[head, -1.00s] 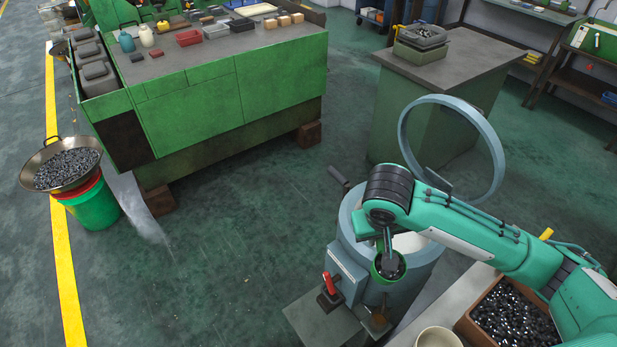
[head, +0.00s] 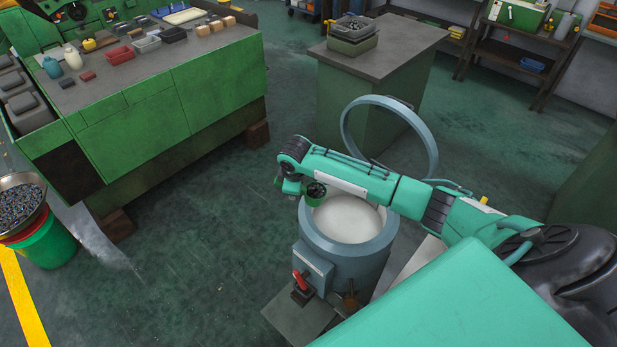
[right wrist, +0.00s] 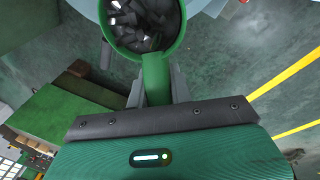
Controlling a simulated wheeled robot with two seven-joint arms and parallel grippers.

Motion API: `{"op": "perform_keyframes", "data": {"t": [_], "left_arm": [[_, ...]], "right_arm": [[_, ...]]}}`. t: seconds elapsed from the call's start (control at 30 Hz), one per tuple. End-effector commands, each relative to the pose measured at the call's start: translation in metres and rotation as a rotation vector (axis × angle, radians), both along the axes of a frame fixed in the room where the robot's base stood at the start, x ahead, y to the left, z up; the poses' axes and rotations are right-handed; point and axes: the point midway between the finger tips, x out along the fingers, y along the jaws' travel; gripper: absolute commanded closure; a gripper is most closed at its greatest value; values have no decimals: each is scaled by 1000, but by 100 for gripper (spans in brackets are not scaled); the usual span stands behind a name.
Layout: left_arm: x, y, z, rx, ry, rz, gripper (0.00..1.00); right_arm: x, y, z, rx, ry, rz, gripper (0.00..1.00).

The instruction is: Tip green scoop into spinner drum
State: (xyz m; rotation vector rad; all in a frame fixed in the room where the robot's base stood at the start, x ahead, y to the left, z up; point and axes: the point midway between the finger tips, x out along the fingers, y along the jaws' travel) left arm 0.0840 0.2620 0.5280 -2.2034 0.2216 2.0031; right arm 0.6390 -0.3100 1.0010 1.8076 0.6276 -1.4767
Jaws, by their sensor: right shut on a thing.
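The green scoop (right wrist: 177,52) holds many small dark metal pieces in the right wrist view. My right gripper (right wrist: 157,95) is shut on its handle. In the head view the scoop (head: 316,195) is at the back-left rim of the spinner drum, and my right gripper (head: 292,187) is just left of it. The spinner drum (head: 345,262) is a grey-blue cylinder with an open top and a pale interior. No pieces can be made out inside; my arm hides part of its far rim. My left gripper is not in view.
The drum's ring-shaped lid (head: 432,150) stands raised behind it. A red-handled switch (head: 300,283) is on the drum's front left. A green machine bench (head: 215,90) is at the left, and a grey-topped cabinet (head: 400,38) stands behind. A pan of pieces (head: 20,205) sits at far left.

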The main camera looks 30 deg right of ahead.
Motion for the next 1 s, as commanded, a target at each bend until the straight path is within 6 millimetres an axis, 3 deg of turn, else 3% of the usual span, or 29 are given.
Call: {"op": "perform_keyframes", "data": {"t": [0.03, 0.2, 0.5, 0.67, 0.9, 1.0], "left_arm": [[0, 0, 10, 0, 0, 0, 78], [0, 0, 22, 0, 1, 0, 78], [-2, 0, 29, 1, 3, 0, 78], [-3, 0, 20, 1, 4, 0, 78], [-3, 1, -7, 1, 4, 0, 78], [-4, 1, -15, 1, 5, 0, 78]], "right_arm": [[5, -11, -1, -6, 4, 36, 100], [19, -41, -20, -24, 7, 182, 100], [26, -68, -37, -40, -1, 310, 100], [25, -70, -45, -25, -56, 317, 100], [23, -70, -56, 28, -237, 312, 100], [21, -72, -51, 52, -328, 308, 100]]}}
